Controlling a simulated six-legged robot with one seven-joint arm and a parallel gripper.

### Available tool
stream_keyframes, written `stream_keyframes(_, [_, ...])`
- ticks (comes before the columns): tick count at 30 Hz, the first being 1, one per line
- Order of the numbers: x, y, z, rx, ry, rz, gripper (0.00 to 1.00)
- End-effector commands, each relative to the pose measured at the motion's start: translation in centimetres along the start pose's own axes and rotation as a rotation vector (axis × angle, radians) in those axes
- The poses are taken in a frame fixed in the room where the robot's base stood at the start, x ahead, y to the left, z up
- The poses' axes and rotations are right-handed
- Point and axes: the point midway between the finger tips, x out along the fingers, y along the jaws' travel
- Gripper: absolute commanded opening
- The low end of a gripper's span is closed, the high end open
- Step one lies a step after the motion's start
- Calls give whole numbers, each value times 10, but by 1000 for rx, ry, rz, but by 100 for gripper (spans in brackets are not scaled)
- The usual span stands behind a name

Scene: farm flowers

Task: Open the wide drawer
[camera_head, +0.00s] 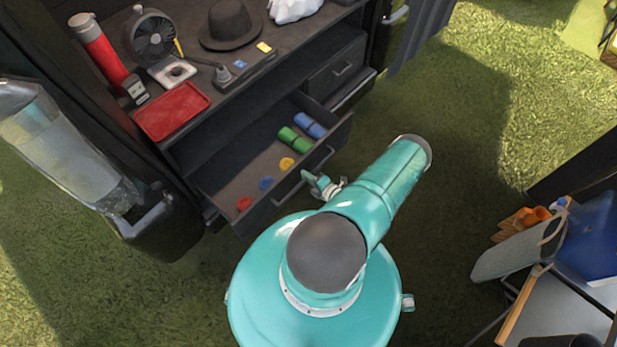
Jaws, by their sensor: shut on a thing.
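The wide drawer (232,184) of the dark cabinet stands pulled out. Its inside shows small red, blue and yellow pieces, plus a green roll (295,141) and a blue roll (310,125). Its long bar handle (290,189) is on the front panel. My teal arm hides part of the ground in front of the drawer.
On the cabinet top are a red tray (171,110), a fan (152,36), a black hat (230,24) and a red flask (97,48). Grass between is clear.

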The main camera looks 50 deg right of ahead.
Motion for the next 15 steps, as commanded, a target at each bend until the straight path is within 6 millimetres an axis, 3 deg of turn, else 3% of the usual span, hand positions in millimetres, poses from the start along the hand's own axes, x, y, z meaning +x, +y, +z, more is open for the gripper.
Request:
stream_keyframes(8, [1,1,1,0,-1,3,0])
stream_keyframes(9, [1,1,1,0,-1,3,14])
stream_keyframes(12, [0,1,0,0,0,2,31])
stream_keyframes(15, [-1,0,0,0,0,1,31])
